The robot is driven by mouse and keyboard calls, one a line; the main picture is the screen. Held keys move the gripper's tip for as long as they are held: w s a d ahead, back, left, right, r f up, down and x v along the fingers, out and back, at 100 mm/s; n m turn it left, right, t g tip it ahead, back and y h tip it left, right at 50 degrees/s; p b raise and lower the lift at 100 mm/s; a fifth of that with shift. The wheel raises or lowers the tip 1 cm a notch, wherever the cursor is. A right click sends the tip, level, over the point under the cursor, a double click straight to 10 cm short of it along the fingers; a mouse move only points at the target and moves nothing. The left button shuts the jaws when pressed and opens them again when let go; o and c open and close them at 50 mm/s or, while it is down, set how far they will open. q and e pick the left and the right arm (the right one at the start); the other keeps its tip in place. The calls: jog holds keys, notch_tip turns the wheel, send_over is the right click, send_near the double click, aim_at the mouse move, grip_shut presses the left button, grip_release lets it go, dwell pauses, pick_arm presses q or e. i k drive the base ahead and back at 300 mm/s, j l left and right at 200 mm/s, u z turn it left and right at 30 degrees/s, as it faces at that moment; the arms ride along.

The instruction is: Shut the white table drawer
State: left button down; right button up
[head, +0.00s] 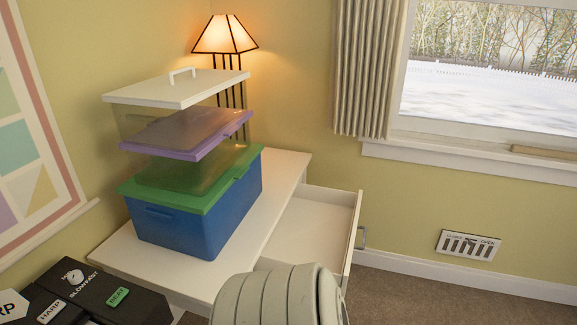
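The white table (120,257) stands against the wall, and its white drawer (318,228) is pulled out on the table's right side. The drawer's inside shows a bare, empty floor where it is visible. A small metal handle (362,238) is on its outer front. The near end of the drawer is partly hidden behind a rounded grey-green shape. Neither of my grippers is in view, so I see no contact with the drawer.
On the table stand a blue box with a green lid (205,210), clear stacked containers above it and a lit lamp (224,36). Dark boxes (95,295) are at lower left. A ribbed grey-green shape (277,297), unidentified, fills the bottom middle. Carpet (430,300) right of the drawer is clear.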

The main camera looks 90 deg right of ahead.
aim_at(317, 224)
jog(key=k+j+z, duration=0.2)
jog(key=z, duration=0.2)
jog(key=k+j+z, duration=0.1)
jog(key=k+z, duration=0.3)
jog(key=z, duration=1.95)
jog(key=i+z, duration=0.2)
